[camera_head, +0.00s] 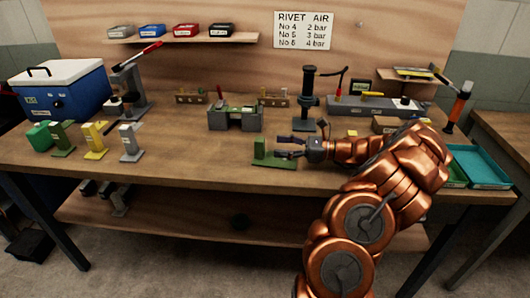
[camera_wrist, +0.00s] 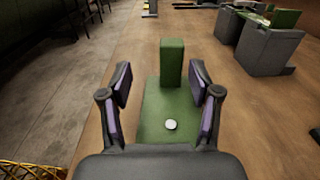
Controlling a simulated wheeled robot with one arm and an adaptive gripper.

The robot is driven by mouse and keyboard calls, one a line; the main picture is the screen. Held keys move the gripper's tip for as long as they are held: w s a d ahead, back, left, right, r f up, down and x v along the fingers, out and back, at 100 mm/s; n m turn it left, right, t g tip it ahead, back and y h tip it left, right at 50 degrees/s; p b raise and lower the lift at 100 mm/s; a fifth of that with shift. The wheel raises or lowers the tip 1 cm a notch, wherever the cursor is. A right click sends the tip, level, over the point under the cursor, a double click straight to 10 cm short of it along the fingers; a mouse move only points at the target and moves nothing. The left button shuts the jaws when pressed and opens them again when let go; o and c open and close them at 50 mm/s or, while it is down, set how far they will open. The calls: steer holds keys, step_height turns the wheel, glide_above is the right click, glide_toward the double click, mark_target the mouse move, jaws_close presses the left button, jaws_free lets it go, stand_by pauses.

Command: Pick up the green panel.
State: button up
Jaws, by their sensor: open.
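The green panel (camera_head: 274,161) lies on the wooden workbench near its front edge, with an upright green block at one end. In the wrist view the green panel (camera_wrist: 168,110) shows a flat plate with a small white round spot and the upright block at its far end. My gripper (camera_head: 282,146) comes in from the right, low over the panel. In the wrist view my gripper (camera_wrist: 161,85) is open, with one finger on each side of the panel. A gap shows between the fingers and the upright block. The plate's near end is hidden behind the gripper's palm.
A grey fixture with green parts (camera_head: 235,118) stands behind the panel. Green, yellow and grey upright pieces (camera_head: 95,140) stand at the left, by a blue cooler-like box (camera_head: 62,95). A black press (camera_head: 308,98) stands behind my gripper. Teal trays (camera_head: 480,165) lie at the right.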

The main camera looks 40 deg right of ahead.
mark_target(264, 143)
steer(key=shift+d+f+m+t, duration=0.3)
steer(key=shift+d, duration=0.35)
steer(key=shift+w, duration=0.15)
steer(key=shift+p+x, duration=0.55)
steer(key=shift+x, duration=3)
steer(key=shift+w+d+f, duration=0.1)
steer(key=shift+d+f, duration=0.05)
steer(key=shift+c, duration=0.3)
jaws_close()
